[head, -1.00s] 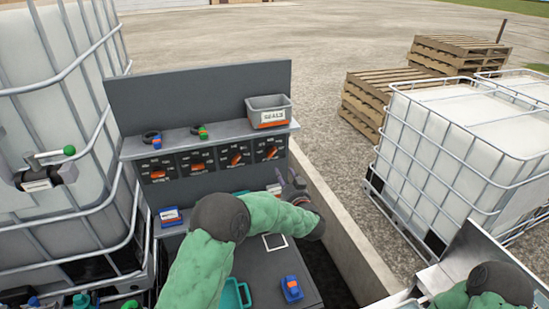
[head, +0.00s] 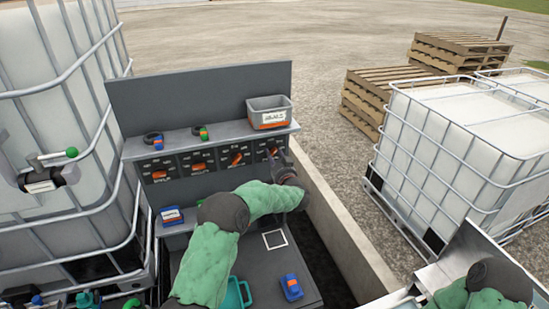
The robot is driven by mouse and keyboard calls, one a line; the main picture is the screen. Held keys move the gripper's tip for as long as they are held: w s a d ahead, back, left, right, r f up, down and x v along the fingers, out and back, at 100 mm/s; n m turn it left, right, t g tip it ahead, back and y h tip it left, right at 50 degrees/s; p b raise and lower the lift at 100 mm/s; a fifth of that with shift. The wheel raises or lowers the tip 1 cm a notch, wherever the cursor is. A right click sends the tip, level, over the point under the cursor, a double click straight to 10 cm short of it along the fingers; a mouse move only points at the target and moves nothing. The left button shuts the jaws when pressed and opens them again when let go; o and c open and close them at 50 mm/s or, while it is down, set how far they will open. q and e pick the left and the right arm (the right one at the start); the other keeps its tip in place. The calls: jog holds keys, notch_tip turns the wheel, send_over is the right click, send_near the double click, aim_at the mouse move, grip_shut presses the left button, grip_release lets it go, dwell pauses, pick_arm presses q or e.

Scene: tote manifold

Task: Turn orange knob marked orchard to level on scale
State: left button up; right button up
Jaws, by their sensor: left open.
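Several orange knobs sit in a row on dark scale plates under the shelf: one at the far left (head: 158,174), a second (head: 199,167), a third (head: 236,159) and the rightmost (head: 272,153). Their labels are too small to read, so I cannot tell which is marked orchard. My left gripper (head: 279,162) is open at the rightmost knob, close in front of its lower part. Whether it touches the knob I cannot tell. My right arm shows at the lower right, but its gripper is out of the picture.
A grey bin (head: 269,112) with a label stands on the shelf's right end (head: 215,134). Black rings with small blue and green parts lie on the shelf. A blue item (head: 291,287) and a white square outline (head: 274,240) are on the bench. A concrete curb (head: 345,235) runs along the right.

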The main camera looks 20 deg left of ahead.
pick_arm(q)
grip_shut()
dwell(0.3)
jog(key=n+b, duration=0.2)
jog(key=shift+d+f+n, duration=0.1)
jog(key=shift+f+n, duration=0.05)
jog(key=shift+n, duration=0.15)
jog(key=n+b, duration=0.4)
jog(key=n, duration=0.1)
jog(key=shift+w+d, duration=0.1)
jog(key=n+b, duration=0.2)
jog(key=n, duration=0.1)
jog(key=n+b, duration=0.2)
jog(key=shift+d+r+n, duration=0.1)
jog(key=shift+r+n, duration=0.1)
jog(key=shift+n, duration=0.2)
jog(key=shift+w+r+n+b, duration=0.1)
jog(key=shift+r+n+b, duration=0.1)
jog(key=shift+n+b, duration=1.65)
jog(key=shift+n+p, duration=0.35)
jog(key=shift+n, duration=0.1)
